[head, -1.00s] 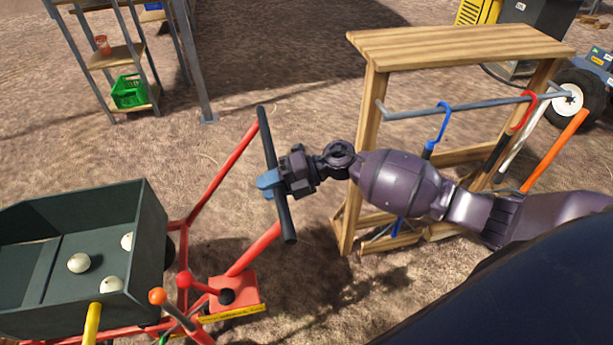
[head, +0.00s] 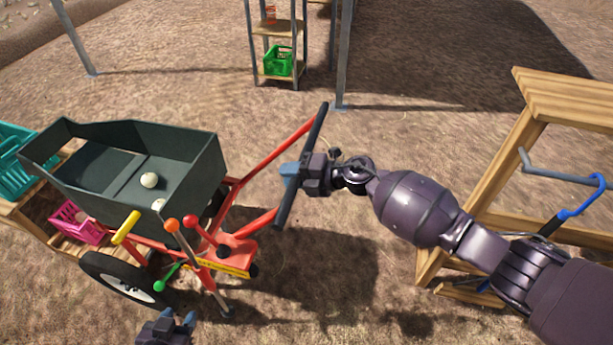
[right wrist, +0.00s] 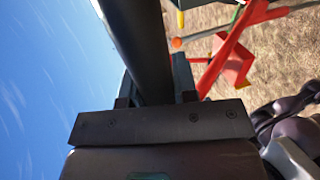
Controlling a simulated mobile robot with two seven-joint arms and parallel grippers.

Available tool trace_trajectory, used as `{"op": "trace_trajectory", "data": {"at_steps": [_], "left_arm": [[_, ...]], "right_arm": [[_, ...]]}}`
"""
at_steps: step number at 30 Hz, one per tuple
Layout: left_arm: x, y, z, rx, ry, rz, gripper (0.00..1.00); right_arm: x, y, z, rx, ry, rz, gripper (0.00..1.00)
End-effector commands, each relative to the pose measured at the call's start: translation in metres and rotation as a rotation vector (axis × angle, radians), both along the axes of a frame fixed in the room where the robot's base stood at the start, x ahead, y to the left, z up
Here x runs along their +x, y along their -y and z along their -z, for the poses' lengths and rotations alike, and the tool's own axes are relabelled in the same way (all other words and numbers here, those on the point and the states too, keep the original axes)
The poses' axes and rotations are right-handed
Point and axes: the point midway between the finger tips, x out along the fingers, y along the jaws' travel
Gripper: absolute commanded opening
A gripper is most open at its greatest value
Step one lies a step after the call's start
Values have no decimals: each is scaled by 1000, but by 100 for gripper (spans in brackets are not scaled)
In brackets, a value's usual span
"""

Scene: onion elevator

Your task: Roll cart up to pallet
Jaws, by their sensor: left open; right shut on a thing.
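My right gripper (head: 291,178) is shut on the cart's black handle bar (head: 314,137), which also shows in the right wrist view (right wrist: 138,50). My left gripper (head: 180,320) is open and empty at the bottom edge, below the cart's levers. A wooden pallet-like platform (head: 35,226) stands at the far left beside the tub, with a pink crate (head: 78,222) and a teal crate (head: 14,170) on it. The tub partly hides it.
A wooden rack (head: 492,180) with a hanging blue-handled tool (head: 582,198) stands at the right. A metal shelf with a green crate (head: 278,62) and a post (head: 343,60) stand at the back. Dirt ground is clear between them.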

Motion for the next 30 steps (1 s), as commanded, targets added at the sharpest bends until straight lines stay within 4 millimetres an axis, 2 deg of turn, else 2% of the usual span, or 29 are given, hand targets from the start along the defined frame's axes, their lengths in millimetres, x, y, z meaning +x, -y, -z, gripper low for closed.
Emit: {"op": "trace_trajectory", "data": {"at_steps": [14,15,19,20,30], "left_arm": [[3,1,-3,0,8,2,43],[3,1,-3,0,8,2,43],[3,1,-2,-1,6,1,43],[2,1,-2,-1,6,1,43],[-2,0,-1,0,-2,-2,43]], "right_arm": [[1,-8,-2,4,2,-1,0],[1,-8,-2,4,2,-1,30],[1,-7,-1,3,1,-1,50],[1,-7,-1,3,2,0,52],[1,-1,-1,0,1,2,52]]}}
